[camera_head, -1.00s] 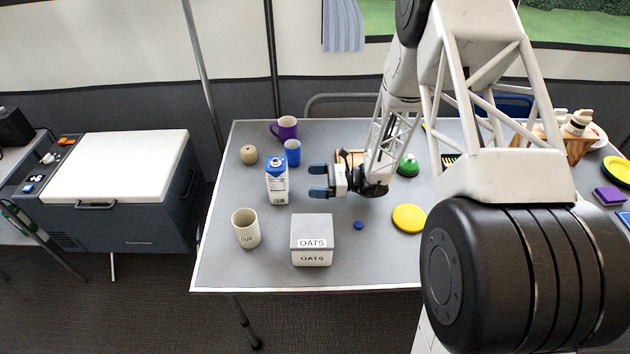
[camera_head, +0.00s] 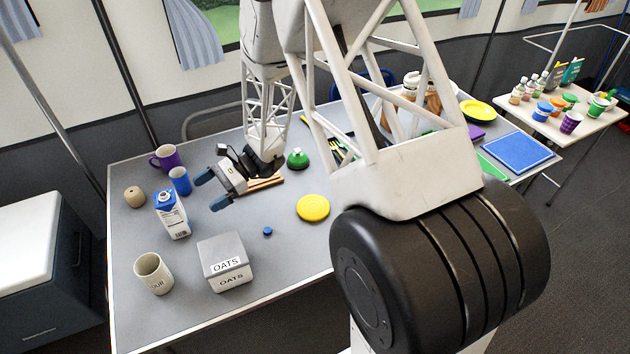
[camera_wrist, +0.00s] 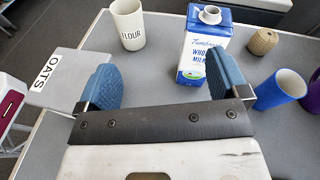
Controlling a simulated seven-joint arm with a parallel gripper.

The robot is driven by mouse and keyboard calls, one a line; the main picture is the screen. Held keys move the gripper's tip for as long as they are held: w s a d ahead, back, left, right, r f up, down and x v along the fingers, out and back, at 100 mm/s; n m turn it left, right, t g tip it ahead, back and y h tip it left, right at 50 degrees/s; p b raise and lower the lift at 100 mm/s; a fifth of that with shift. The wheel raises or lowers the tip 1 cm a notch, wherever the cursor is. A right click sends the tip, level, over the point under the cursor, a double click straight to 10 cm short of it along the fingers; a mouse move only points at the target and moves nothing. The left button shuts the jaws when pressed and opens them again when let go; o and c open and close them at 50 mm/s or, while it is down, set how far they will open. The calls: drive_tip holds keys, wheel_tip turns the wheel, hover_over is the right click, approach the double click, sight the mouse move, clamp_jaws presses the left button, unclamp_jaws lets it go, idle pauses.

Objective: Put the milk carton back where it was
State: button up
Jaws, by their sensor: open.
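The milk carton (camera_head: 172,214), white and blue with an open-looking round spout on top, stands upright on the grey table (camera_head: 200,325). It also shows in the wrist view (camera_wrist: 203,45), just beyond the fingertips and nearer the right finger. My gripper (camera_head: 211,192) is to the right of the carton in the head view, with its two blue fingers pointing toward it. In the wrist view my gripper (camera_wrist: 163,82) is open, with nothing between the fingers. The carton's lower part is partly hidden by the right finger there.
A purple mug (camera_head: 166,158), blue cup (camera_head: 180,181) and tan ball-like item (camera_head: 134,197) stand behind the carton. A flour canister (camera_head: 153,273) and an oats box (camera_head: 224,262) stand in front. A blue cap (camera_head: 267,231) and yellow plate (camera_head: 313,208) lie to the right.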

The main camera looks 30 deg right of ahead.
drive_tip(key=s+d+r+n+t+h, duration=0.2)
drive_tip(key=s+d+r+n+h, duration=0.2)
drive_tip(key=s+r, duration=0.4)
drive_tip(key=s+d+r+n+t+h, duration=0.1)
drive_tip(key=s+d+r+n+h, duration=0.4)
drive_tip(key=s, duration=0.8)
drive_tip(key=s+d+r+n+t+h, duration=0.2)
drive_tip(key=s+d+r+n+h, duration=0.2)
drive_tip(key=s+r, duration=0.6)
drive_tip(key=d+r+h, duration=0.2)
drive_tip(key=d, duration=0.1)
drive_tip(key=shift+s+n+t+h, duration=0.3)
drive_tip(key=shift+s+h, duration=0.05)
drive_tip(key=shift+h, duration=0.05)
